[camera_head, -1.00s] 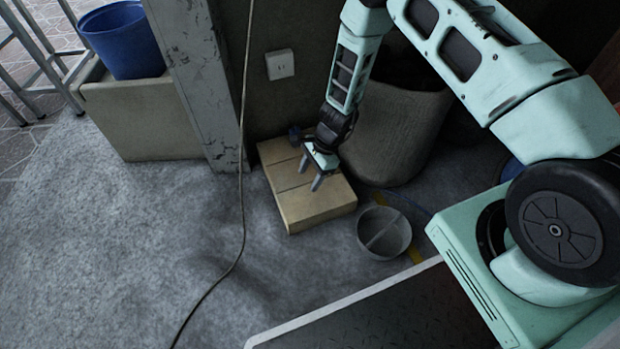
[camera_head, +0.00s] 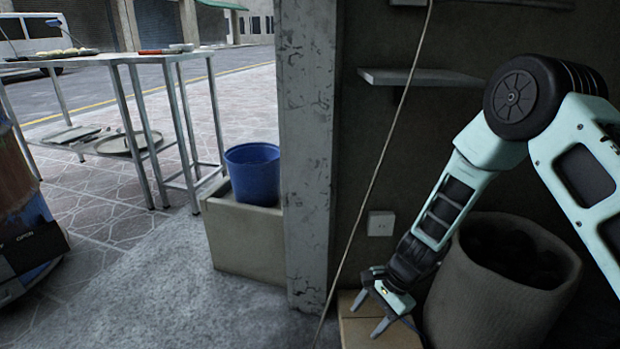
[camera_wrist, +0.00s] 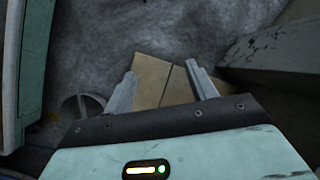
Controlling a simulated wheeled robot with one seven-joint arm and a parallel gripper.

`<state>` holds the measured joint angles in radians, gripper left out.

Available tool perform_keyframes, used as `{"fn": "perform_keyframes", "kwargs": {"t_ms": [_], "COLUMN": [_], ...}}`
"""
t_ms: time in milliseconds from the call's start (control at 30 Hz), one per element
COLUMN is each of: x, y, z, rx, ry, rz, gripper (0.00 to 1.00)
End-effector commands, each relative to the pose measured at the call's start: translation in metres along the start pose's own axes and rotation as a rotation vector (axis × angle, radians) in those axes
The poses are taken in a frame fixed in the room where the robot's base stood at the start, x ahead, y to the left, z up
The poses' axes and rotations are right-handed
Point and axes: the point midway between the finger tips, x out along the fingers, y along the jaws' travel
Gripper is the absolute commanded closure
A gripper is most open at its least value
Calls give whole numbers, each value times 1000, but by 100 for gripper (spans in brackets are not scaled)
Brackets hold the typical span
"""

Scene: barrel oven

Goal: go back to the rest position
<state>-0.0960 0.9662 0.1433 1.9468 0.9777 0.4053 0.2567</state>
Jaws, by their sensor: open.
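My gripper (camera_head: 368,314) is open and empty, with its fingers apart and pointing down. In the head view it is in front of the wall, above a tan box (camera_head: 362,335) on the floor. In the wrist view my gripper (camera_wrist: 163,85) shows two separate fingers, with the box (camera_wrist: 152,76) beyond and between them and nothing held.
A large rough pot (camera_head: 480,318) stands right of my gripper. A concrete pillar (camera_head: 308,150) and a hanging cable (camera_head: 375,175) are to its left. A blue bucket (camera_head: 253,175) sits on a block (camera_head: 243,240). A grey bowl (camera_wrist: 82,107) shows in the wrist view. A shelf (camera_head: 420,77) juts above.

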Motion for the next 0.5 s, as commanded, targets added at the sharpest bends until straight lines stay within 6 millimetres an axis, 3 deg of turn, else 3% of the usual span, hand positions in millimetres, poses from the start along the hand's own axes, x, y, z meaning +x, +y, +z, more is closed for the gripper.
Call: {"fn": "perform_keyframes", "kwargs": {"t_ms": [33,200,367,500], "x": [-30,-98,-155,-201], "y": [-6,4,33,69], "z": [32,116,182,225], "rx": [-109,-457,-785,-1065], "ry": [-8,-22,-13,17], "rz": [6,52,115,186], "gripper": [43,43,43,43]}}
